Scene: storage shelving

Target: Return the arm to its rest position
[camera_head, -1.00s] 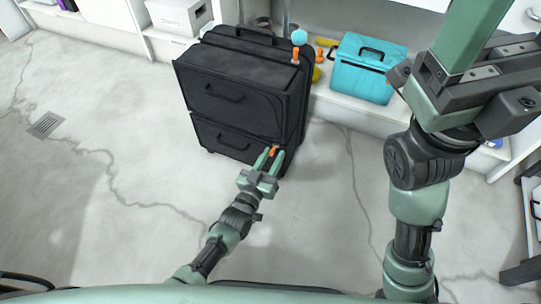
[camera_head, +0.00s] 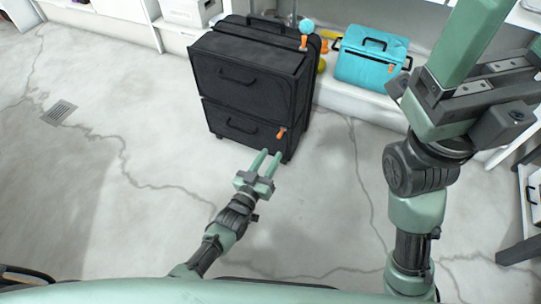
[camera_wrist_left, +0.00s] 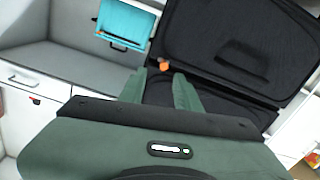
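My left gripper (camera_head: 265,163) is in the lower middle of the head view, in front of the black suitcase-like case (camera_head: 245,85). Its two green fingers are parallel with a gap between them, and nothing is held. In the left wrist view the fingers (camera_wrist_left: 160,90) also stand apart and empty. An orange tag (camera_head: 281,133) on the case's lower front is beyond the fingertips, apart from them. My right arm stands upright at the right; its gripper (camera_head: 472,35) is large and close to the camera, and its finger gap cannot be made out.
A turquoise box (camera_head: 370,60) with a handle sits on a low white ledge behind the case. A light blue ball (camera_head: 307,26) shows by the case's top. A dark-framed rack (camera_head: 520,225) stands at the far right. The floor (camera_head: 110,200) around my left arm is clear.

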